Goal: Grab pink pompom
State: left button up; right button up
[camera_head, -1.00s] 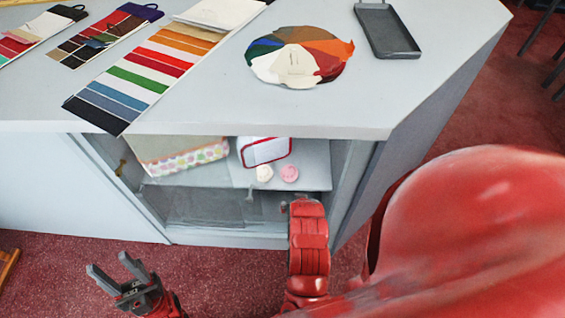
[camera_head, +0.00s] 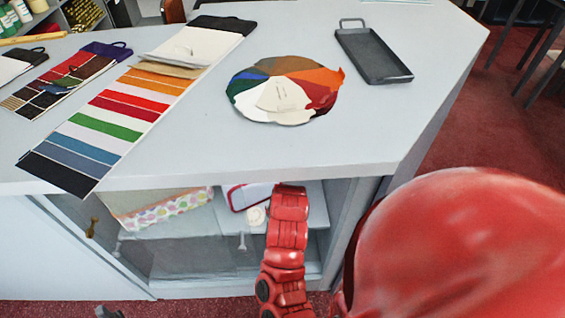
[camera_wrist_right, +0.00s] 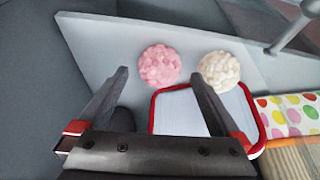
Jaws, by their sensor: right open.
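The pink pompom (camera_wrist_right: 159,65) lies on a pale shelf inside the counter. In the right wrist view it shows between and just beyond the fingertips of my right gripper (camera_wrist_right: 160,78), which is open and empty. In the head view my red right arm (camera_head: 285,230) reaches into the opening and hides the pink pompom and the right gripper. A cream pompom (camera_wrist_right: 219,70) lies beside the pink one, near the other finger; it also shows in the head view (camera_head: 256,216). Only the dark tips of my left gripper (camera_head: 108,312) show at the bottom edge.
A red-rimmed white container (camera_wrist_right: 190,112) lies close to both pompoms. A polka-dot box (camera_head: 165,210) stands to the left in the cabinet. The countertop (camera_head: 250,155) overhangs the opening and holds swatch strips, a colour fan (camera_head: 285,92) and a dark tray (camera_head: 373,55).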

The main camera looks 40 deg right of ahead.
jog(key=shift+w+d, duration=0.3)
jog(key=shift+w, duration=0.2)
jog(key=x, duration=0.5)
jog(key=shift+w, duration=0.1)
jog(key=shift+c, duration=0.2)
jog(key=c, duration=1.2)
jog(key=shift+o, duration=0.2)
jog(key=shift+r, duration=0.1)
